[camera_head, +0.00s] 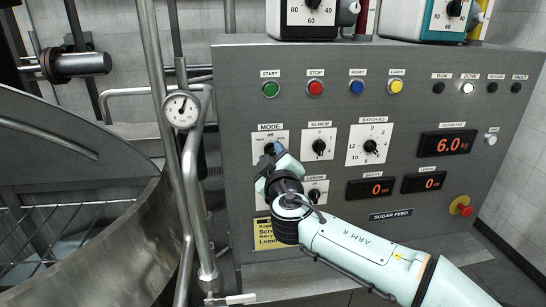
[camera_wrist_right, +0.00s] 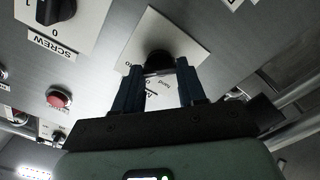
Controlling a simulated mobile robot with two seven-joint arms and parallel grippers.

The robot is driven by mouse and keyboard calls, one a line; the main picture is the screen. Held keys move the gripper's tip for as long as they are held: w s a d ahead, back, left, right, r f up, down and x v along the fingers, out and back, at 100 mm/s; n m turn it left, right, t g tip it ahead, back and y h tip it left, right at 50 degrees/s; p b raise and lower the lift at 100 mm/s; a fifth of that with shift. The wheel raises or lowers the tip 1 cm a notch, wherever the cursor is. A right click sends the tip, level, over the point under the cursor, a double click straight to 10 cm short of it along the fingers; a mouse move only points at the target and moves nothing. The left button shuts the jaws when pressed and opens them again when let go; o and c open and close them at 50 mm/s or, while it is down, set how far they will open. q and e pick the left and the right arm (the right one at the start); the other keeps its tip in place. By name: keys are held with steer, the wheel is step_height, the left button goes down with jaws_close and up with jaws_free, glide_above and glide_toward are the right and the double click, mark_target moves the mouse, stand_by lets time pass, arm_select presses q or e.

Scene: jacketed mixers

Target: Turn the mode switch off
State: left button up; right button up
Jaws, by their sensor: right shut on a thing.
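The mode switch is a black knob on a white plate (camera_head: 262,139) under the MODE label, on the left of the grey control panel. In the right wrist view the black knob (camera_wrist_right: 158,60) sits between the fingertips on its white plate. My right gripper (camera_head: 270,150) reaches up to the plate and covers most of the knob in the head view. In the wrist view my right gripper (camera_wrist_right: 160,72) has both fingers at the knob, shut on it. The knob's pointing direction is hidden. My left gripper is not in view.
The SCREW knob (camera_head: 319,147) and BATCH KG knob (camera_head: 370,147) are close to the right. Green (camera_head: 270,89), red (camera_head: 315,88), blue (camera_head: 356,87) and yellow (camera_head: 395,86) buttons are above. A pipe with a gauge (camera_head: 181,110) stands left of the panel.

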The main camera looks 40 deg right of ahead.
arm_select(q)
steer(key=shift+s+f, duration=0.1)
arm_select(e)
steer(key=shift+f+n+b, duration=0.1)
steer(key=shift+n+b, duration=0.45)
steer(key=shift+n, duration=0.15)
steer(key=shift+n+b, duration=0.7)
steer(key=shift+n, duration=0.5)
steer(key=shift+n+b, duration=0.45)
steer(key=shift+n, duration=0.75)
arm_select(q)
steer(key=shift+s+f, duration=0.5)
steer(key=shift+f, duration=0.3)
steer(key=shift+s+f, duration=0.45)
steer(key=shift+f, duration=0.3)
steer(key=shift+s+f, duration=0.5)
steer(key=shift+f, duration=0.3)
arm_select(e)
steer(key=shift+n, duration=1.2)
arm_select(q)
steer(key=shift+b, duration=0.3)
arm_select(e)
steer(key=o, duration=1.1)
steer(key=shift+c, duration=0.2)
